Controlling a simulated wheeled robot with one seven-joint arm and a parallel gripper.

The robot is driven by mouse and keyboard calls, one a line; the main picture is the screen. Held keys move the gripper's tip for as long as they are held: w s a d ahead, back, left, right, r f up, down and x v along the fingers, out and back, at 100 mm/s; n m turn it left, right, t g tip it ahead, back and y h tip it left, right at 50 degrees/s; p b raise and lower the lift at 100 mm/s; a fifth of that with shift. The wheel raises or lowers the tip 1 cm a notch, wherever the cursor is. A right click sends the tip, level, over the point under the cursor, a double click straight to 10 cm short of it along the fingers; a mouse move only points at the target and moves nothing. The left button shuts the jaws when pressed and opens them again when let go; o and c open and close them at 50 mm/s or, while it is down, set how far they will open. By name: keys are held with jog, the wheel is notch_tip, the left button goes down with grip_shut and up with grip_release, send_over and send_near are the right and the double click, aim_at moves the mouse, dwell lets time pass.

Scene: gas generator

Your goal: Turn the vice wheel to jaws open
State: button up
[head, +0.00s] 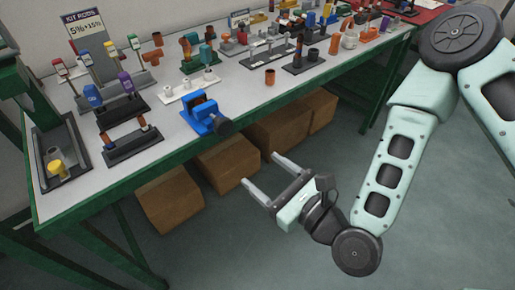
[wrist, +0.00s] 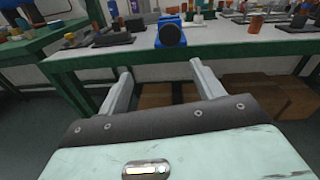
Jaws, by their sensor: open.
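The blue vice (head: 205,114) stands at the front edge of the workbench in the head view. Its dark round wheel (head: 225,129) faces outward over the edge. In the wrist view the vice shows as a blue body behind the dark wheel (wrist: 172,35), at top centre, beyond my fingertips. My gripper (head: 262,173) is open and empty, in front of the bench and apart from the wheel, to its lower right in the head view. Both fingers also show spread apart in the wrist view (wrist: 160,72). The vice jaws are too small to judge clearly.
The workbench (head: 235,100) has a green frame. Racks with coloured parts (head: 122,100) stand left of the vice, and a brown cup (head: 270,77) stands to its right. Cardboard boxes (head: 228,163) sit under the bench. The floor (head: 225,240) around my gripper is clear.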

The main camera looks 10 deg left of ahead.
aim_at(226, 130)
jog(key=b, duration=0.3)
jog(key=w+m+b, duration=0.1)
jog(key=b, duration=0.2)
jog(key=w+f+m+t+b, duration=0.1)
jog(key=b, duration=0.2)
jog(key=shift+a+b, duration=0.25)
jog(key=shift+b, duration=0.05)
jog(key=b+x, duration=0.1)
jog(key=x, duration=0.6)
jog(key=b+x, duration=0.1)
jog(key=x, duration=0.6)
jog(key=shift+w+a+r+b, duration=0.1)
jog(key=shift+w+r+b, duration=0.15)
jog(key=shift+b, duration=0.15)
jog(key=c, duration=1)
